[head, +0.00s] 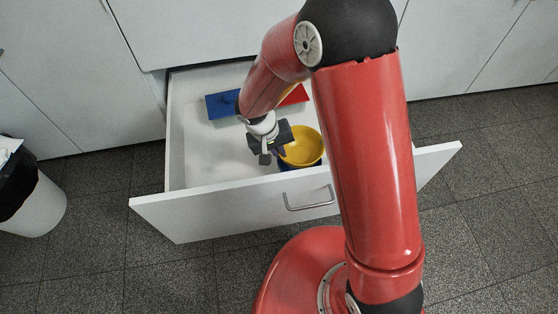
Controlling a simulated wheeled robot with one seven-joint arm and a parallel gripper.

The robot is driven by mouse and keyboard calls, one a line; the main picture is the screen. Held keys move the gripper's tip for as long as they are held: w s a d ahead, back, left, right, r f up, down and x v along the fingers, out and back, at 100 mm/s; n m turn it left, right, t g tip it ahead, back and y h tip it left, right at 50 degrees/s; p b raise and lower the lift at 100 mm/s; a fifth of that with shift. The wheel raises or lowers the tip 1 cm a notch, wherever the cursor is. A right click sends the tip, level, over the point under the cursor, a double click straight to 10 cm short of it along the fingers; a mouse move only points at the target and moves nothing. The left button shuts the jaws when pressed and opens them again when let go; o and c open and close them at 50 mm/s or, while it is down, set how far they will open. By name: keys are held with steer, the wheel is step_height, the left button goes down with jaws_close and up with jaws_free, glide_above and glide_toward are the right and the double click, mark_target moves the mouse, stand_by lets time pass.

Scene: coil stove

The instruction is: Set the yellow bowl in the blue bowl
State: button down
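The yellow bowl (306,148) is inside the open drawer, near its front panel. Parts of the blue bowl (284,167) show below the yellow bowl's front edge. Most of the blue bowl is hidden, so I cannot tell whether the yellow one is fully seated in it. My gripper (273,156) is at the yellow bowl's left rim, pointing down into the drawer. Its fingers are small and partly hidden, and I cannot tell whether they are closed on the rim.
The white drawer (216,178) is pulled out, with free floor on its left side. A blue flat item (222,105) and a red item (296,95) lie at its back. A bin (38,205) with a black liner stands on the floor at the left.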

mark_target(279, 162)
step_height(279, 162, down, 4)
steer(key=shift+f+b, duration=0.25)
steer(key=shift+b, duration=0.25)
steer(key=shift+f+b, duration=0.4)
steer(key=shift+b, duration=0.05)
steer(key=shift+f+b, duration=0.25)
steer(key=shift+b, duration=0.05)
steer(key=c, duration=1.6)
jaws_free()
